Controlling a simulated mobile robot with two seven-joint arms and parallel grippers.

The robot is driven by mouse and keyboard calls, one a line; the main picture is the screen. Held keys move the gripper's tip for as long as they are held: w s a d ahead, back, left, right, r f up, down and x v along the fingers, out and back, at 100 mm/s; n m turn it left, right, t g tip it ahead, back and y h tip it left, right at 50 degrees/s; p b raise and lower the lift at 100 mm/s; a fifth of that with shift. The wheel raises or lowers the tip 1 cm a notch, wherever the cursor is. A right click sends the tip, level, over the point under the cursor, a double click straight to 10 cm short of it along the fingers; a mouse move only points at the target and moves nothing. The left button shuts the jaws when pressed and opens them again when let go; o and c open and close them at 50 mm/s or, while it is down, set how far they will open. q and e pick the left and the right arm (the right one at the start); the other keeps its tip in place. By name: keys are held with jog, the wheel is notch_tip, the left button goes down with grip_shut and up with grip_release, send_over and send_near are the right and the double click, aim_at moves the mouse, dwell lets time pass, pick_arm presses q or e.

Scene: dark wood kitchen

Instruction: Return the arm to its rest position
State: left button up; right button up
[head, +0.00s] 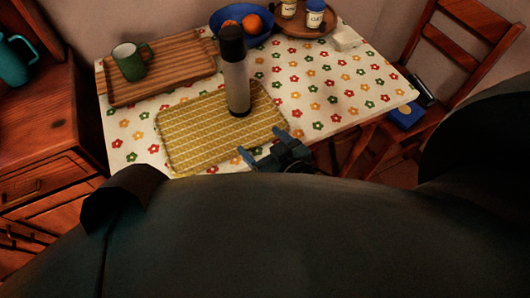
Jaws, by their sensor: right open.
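My right gripper (262,146) is in front of the robot's body at the near edge of the table. It is open, with its two blue fingertips spread apart and nothing visible between them. In the picture it overlaps the near right corner of the yellow patterned tray (195,145); whether it touches the tray I cannot tell. A grey and black flask (236,85) stands upright on the tray, beyond the gripper and apart from it. Most of the right arm is hidden behind my own dark body. My left gripper is not in view.
The flowered table (330,85) also holds a wooden board (185,75) with a green mug (130,62), a blue bowl (252,40) of oranges and a round tray (290,33) with jars. A chair (455,60) stands right, a wooden cabinet (40,130) left.

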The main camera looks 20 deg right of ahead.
pick_arm(q)
jog(key=p, duration=0.2)
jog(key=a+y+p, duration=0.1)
jog(key=p, duration=0.1)
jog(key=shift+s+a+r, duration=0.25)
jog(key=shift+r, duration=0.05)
pick_arm(e)
jog(key=s+f+n+g, duration=0.1)
jog(key=s+f+g, duration=0.2)
jog(key=s, duration=0.4)
jog(key=shift+s+a+f+g+y, duration=0.2)
jog(key=shift+s+a+g+y, duration=0.1)
jog(key=shift+s+a+y, duration=0.1)
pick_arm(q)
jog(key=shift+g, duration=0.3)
